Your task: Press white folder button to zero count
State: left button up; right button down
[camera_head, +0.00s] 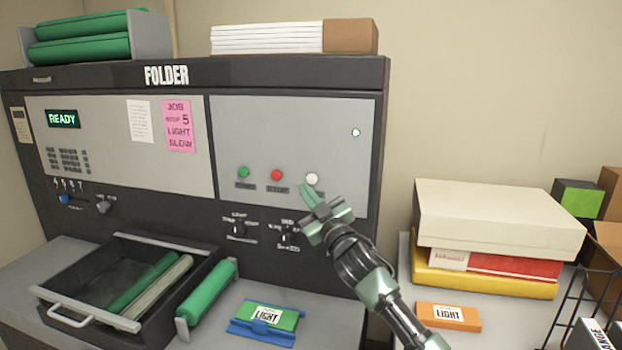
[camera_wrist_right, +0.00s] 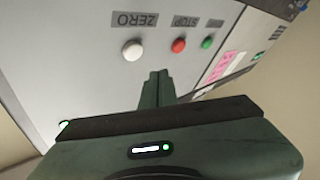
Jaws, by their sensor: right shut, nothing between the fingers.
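The white button (camera_head: 312,179) is on the right grey panel of the folder machine (camera_head: 290,115), to the right of a red button (camera_head: 276,175) and a green button (camera_head: 243,172). In the right wrist view the white button (camera_wrist_right: 133,49) sits by a label reading ZERO. My right gripper (camera_head: 310,196) is shut and empty, its fingertips just below the white button in the head view. In the wrist view the fingertips (camera_wrist_right: 158,76) show beside the button, with a visible gap in the picture. Whether they touch the panel is unclear. My left gripper is not in view.
The display (camera_head: 63,119) reads READY. An open drawer (camera_head: 75,318) with rollers juts out at the lower left. A green roller (camera_head: 207,291) and a green LIGHT block (camera_head: 278,318) lie on the ledge. Stacked boxes (camera_head: 500,215) stand at the right.

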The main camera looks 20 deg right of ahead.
jog(key=shift+s+a, duration=0.6)
jog(key=shift+s, duration=0.35)
